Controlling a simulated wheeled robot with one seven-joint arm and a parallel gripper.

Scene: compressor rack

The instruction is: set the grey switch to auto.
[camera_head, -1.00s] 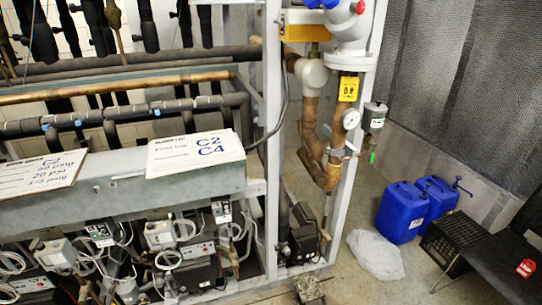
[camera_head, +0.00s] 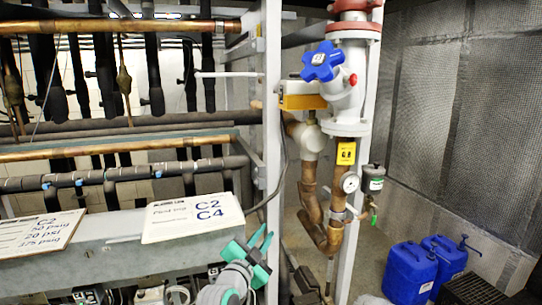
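No grey switch with an auto mark can be made out. Small grey control boxes (camera_head: 150,297) with white cables show only at the bottom edge, below the grey beam (camera_head: 115,245), mostly cut off. My gripper (camera_head: 264,238), grey with teal parts, is at the bottom centre, in front of the rack's upright post. Its finger gap is not clear at this angle, and I see nothing held in it.
Right of the post (camera_head: 272,130) stand copper pipes, a white valve with a blue handwheel (camera_head: 323,62) and a round gauge (camera_head: 350,182). Blue canisters (camera_head: 411,273) and a black crate (camera_head: 467,289) stand on the floor at right. Paper signs (camera_head: 193,217) lie on the beam.

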